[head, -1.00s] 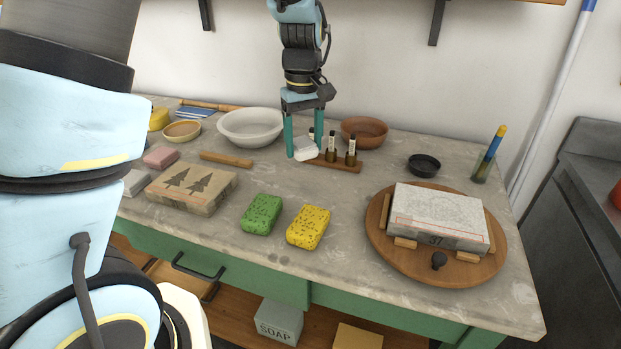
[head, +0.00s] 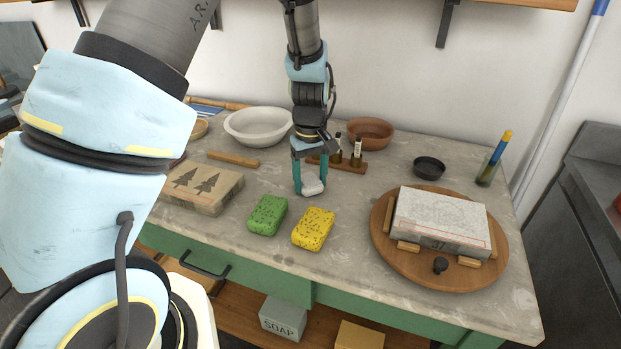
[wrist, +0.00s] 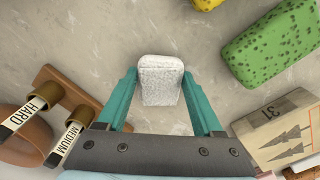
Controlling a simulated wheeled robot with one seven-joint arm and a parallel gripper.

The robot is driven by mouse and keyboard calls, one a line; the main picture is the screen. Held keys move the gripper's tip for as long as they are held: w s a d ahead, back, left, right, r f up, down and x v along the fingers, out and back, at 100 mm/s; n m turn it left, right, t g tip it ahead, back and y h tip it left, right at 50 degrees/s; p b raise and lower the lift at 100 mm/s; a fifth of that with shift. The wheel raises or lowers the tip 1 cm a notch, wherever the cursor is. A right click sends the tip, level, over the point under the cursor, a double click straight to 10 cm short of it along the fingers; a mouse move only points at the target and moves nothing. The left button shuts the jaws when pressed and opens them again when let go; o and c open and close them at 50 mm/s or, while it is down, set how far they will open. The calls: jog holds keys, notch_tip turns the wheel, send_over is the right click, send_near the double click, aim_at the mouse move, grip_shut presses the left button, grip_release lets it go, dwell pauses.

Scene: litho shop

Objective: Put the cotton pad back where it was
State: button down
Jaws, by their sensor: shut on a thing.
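The white cotton pad (wrist: 160,80) is between the two teal fingers of my gripper (wrist: 162,98) in the wrist view, gripped at its near part. In the head view the pad (head: 312,185) shows at the fingertips of my gripper (head: 311,183), low over the worktop behind the green and yellow sponges. Whether the pad touches the worktop I cannot tell.
The green sponge (head: 268,215) and yellow sponge (head: 314,228) lie in front. Right is a round board (head: 440,272) bearing a stone. Bare worktop lies right of the pad.

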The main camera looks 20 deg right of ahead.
aim_at(310, 181)
jog(key=shift+f, duration=0.1)
jog(key=shift+c, duration=0.2)
grip_release()
notch_tip(310, 181, up, 12)
jog(key=b, duration=0.2)
jog(key=s+a, duration=0.1)
jog(key=a, duration=1.4)
jog(key=s+a+f+m+t, duration=0.1)
jog(key=s+a, duration=0.1)
jog(key=a, duration=1.3)
jog(key=shift+s+f+m+t, duration=0.15)
jog(key=shift+s+m+t, duration=0.1)
jog(key=shift+m+t, duration=0.05)
jog(key=shift+o, duration=0.2)
jog(key=shift+a, duration=0.1)
